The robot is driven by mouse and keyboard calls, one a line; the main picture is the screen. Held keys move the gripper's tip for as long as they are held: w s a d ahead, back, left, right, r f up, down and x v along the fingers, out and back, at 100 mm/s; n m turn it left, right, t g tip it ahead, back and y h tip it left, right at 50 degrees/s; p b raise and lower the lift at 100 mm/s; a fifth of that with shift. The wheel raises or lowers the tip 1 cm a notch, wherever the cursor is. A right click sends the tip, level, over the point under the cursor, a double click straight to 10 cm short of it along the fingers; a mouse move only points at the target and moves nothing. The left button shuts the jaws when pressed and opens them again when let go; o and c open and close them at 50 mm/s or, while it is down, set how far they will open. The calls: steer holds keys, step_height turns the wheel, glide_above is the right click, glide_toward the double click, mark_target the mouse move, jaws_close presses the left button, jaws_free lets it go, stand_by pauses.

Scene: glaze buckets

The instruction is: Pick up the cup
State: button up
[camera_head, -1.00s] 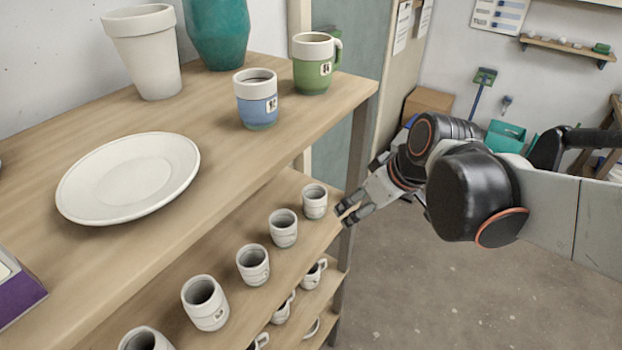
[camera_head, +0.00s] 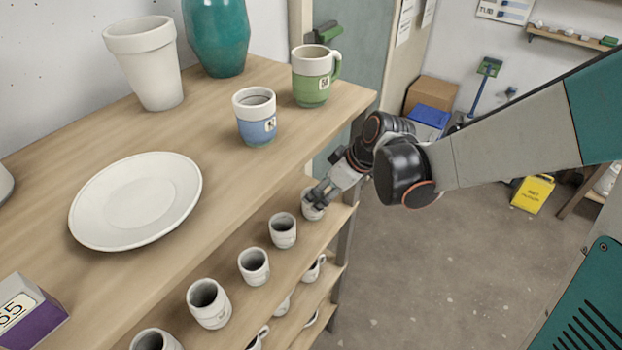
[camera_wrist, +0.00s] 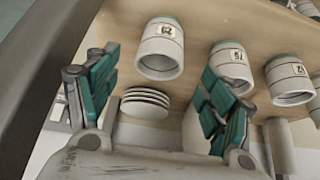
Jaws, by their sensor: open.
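A row of pale grey-white cups stands on the second shelf in the head view. My gripper (camera_head: 319,195) is at the far-end cup (camera_head: 309,211) of that row and hides part of it. In the wrist view a white cup with a small label (camera_wrist: 160,50) lies between and beyond the spread teal fingers of my gripper (camera_wrist: 160,66). The fingers are open and nothing is held. I cannot tell whether they touch the cup. The neighbouring cup (camera_head: 283,230) in the row also shows in the wrist view (camera_wrist: 229,60).
On the top board stand a blue cup (camera_head: 256,117), a green mug (camera_head: 312,78), a white plate (camera_head: 137,202), a white pot (camera_head: 146,65) and a teal vase (camera_head: 217,35). More mugs are on a lower shelf.

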steer(key=shift+x, duration=3.25)
steer(key=shift+w+a+r, duration=0.1)
steer(key=shift+w, duration=0.05)
steer(key=shift+c, duration=0.5)
steer(key=c, duration=1.2)
